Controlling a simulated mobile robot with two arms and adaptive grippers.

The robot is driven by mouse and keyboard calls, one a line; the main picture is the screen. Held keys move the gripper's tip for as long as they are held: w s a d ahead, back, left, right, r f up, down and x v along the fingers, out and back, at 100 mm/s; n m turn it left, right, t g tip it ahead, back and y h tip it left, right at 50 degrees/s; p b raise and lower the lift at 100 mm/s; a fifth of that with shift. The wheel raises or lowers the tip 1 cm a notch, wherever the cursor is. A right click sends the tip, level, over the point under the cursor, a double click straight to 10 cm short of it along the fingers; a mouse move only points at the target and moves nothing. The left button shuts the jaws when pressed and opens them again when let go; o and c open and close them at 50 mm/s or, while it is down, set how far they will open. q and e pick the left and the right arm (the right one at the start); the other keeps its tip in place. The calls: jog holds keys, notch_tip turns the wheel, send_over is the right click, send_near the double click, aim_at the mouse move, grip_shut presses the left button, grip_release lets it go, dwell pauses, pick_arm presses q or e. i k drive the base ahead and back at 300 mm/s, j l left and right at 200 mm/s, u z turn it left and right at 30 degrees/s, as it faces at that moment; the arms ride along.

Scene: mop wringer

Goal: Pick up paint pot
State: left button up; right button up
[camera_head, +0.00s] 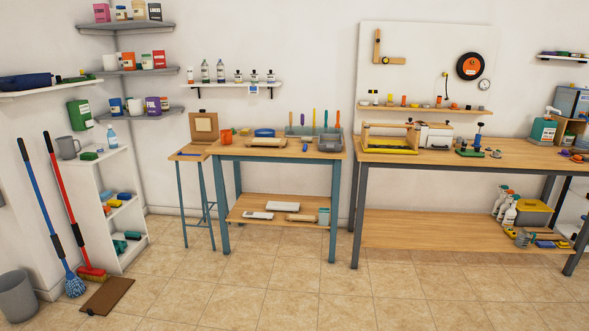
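No single thing is clearly the paint pot. An orange pot or mug (226,136) stands upright near the left end of the teal-legged table (280,153). Small colored jars (403,101) stand in a row on the right wall shelf. Several tins or tubs, such as a white-and-blue container (116,105), stand on the left corner shelves. At this distance I cannot tell which of these holds paint. Neither of my grippers is in view.
A small stool-like stand (189,154) abuts the teal-legged table. A grey-legged workbench (470,152) stands to the right. A blue mop (74,284), red broom (92,271), brown mat (108,296) and grey bin (17,298) are at left. The tiled floor in front is clear.

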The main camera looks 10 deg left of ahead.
aim_at(226, 135)
jog(key=i+u, duration=0.1)
jog(key=i, duration=1.85)
